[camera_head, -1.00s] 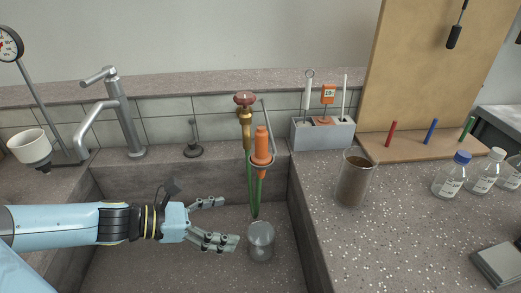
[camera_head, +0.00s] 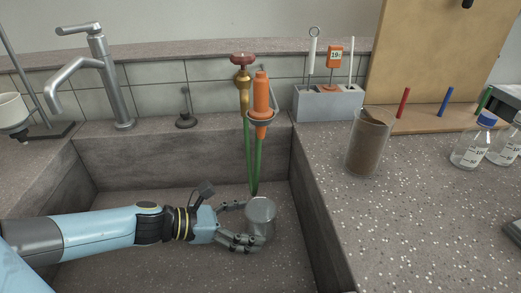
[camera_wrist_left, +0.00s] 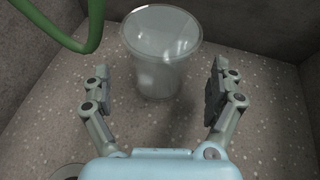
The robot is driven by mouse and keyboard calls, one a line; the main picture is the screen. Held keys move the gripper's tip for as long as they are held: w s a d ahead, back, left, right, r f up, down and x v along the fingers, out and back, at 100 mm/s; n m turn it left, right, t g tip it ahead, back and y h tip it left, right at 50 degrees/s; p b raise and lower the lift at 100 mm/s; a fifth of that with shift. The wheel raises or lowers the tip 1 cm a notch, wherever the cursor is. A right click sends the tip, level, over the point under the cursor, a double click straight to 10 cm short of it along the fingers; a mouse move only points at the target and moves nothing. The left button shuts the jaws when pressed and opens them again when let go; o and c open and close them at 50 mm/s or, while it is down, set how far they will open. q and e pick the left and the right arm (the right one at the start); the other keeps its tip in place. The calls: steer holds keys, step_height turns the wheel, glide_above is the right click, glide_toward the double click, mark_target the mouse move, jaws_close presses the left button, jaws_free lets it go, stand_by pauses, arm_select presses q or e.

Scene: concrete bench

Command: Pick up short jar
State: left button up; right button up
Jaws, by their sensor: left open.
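The short jar (camera_head: 261,214) is a clear, empty-looking vessel standing upright on the floor of the sink basin. In the left wrist view the jar (camera_wrist_left: 160,52) stands just beyond the fingertips, a little left of the middle between them. My left gripper (camera_head: 245,221) is open at the jar's left side in the head view, its near finger partly in front of the jar's lower side. In the left wrist view my left gripper (camera_wrist_left: 158,92) has its fingers spread wider than the jar, with nothing held. My right gripper is not in view.
The green hose (camera_head: 254,165) hangs behind the jar and shows at upper left in the wrist view (camera_wrist_left: 70,35). The basin's right wall (camera_head: 305,215) is close to the jar. A tall jar of brown contents (camera_head: 367,145) stands on the bench. A tap (camera_head: 110,80) rises behind the basin.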

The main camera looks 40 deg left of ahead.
arm_select(q)
steer(key=x, duration=0.4)
steer(key=shift+f, duration=0.15)
